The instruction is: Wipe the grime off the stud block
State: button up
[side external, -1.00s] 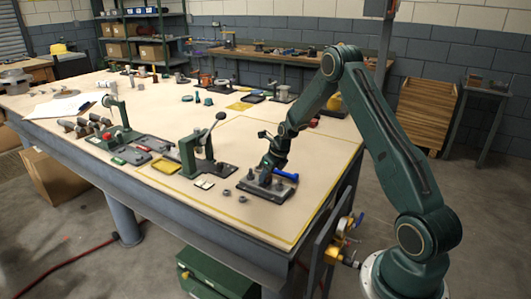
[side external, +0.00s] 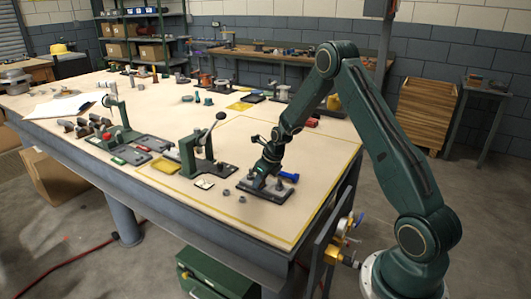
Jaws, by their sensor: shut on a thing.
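The stud block is a dark flat plate (side external: 272,196) with short upright studs. It lies on the near right part of the table, inside the yellow outline. My gripper (side external: 259,184) is low over the block's left part, pointing down. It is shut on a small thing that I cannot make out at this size. My gripper hides part of the block, and I cannot tell whether the held thing touches it. Grime on the block is too small to see.
A blue-handled thing (side external: 289,177) lies just right of my gripper, at the block's far side. Loose nuts (side external: 241,199) lie left of the block. A green lever press (side external: 192,155) stands further left. The table (side external: 310,160) is clear to the right.

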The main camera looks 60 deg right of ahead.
jog(key=shift+r, duration=4.1)
jog(key=shift+s+a+f, duration=0.1)
jog(key=shift+s+a, duration=0.2)
jog(key=shift+a, duration=0.05)
